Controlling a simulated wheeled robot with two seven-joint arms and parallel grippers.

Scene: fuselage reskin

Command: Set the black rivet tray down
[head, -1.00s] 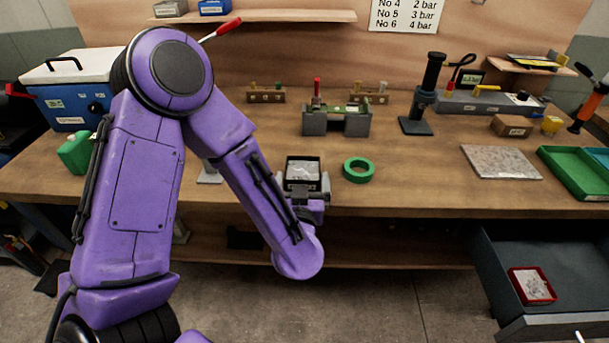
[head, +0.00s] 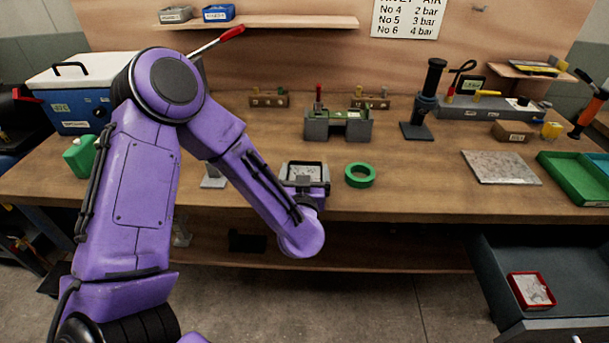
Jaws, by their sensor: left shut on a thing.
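The black rivet tray (head: 305,166) is at the front middle of the workbench, left of the green ring, with pale rivets inside. My left gripper (head: 307,182) is shut on the tray's near side. The tray looks level and is at or close to the bench top; I cannot tell whether it touches. My left wrist hides part of its near side. My right gripper is not in view.
A green tape ring (head: 360,175) lies just right of the tray. A grey fixture (head: 338,123) stands behind it. A stone slab (head: 501,167) and green bin (head: 575,177) are at the right. An open drawer (head: 500,280) holds a red tray (head: 531,290).

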